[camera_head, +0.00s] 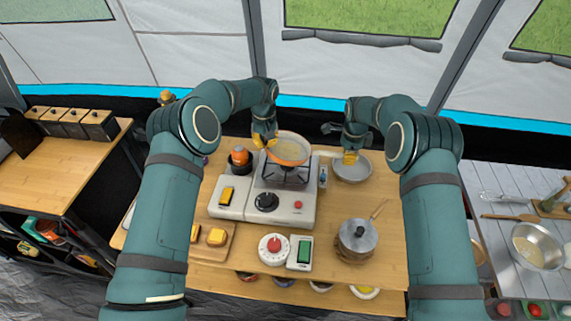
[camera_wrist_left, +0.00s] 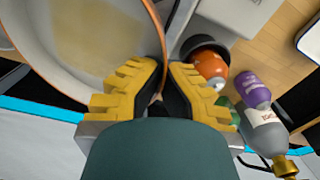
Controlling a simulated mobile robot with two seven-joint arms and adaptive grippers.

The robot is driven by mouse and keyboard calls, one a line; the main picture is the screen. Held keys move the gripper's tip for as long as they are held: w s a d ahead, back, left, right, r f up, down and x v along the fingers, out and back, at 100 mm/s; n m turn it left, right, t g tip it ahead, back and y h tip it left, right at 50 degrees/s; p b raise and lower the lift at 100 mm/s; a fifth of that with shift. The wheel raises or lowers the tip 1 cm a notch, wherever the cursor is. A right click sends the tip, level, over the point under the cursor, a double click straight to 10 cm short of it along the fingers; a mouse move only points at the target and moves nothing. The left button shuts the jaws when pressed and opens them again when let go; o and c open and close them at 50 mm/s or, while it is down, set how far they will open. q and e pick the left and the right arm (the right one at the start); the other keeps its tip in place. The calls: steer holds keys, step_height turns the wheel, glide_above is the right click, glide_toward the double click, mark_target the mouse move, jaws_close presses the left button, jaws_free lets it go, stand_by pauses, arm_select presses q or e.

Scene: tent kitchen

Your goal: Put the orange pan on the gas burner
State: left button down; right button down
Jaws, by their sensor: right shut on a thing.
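The orange pan (camera_head: 288,150), white inside with an orange rim, is over the gas burner (camera_head: 285,176) at the back of the white stove block. The black grate shows below its front edge; I cannot tell whether the pan touches it. My left gripper (camera_head: 264,140) is at the pan's left rim. In the left wrist view the pan rim (camera_wrist_left: 142,22) runs between the close-set yellow fingers (camera_wrist_left: 166,72).
A grey frying pan (camera_head: 352,170) lies just below my right gripper.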

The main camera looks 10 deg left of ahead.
arm_select(q)
steer(key=shift+d+f, duration=0.2)
arm_select(e)
steer(key=shift+a+f, duration=0.2)
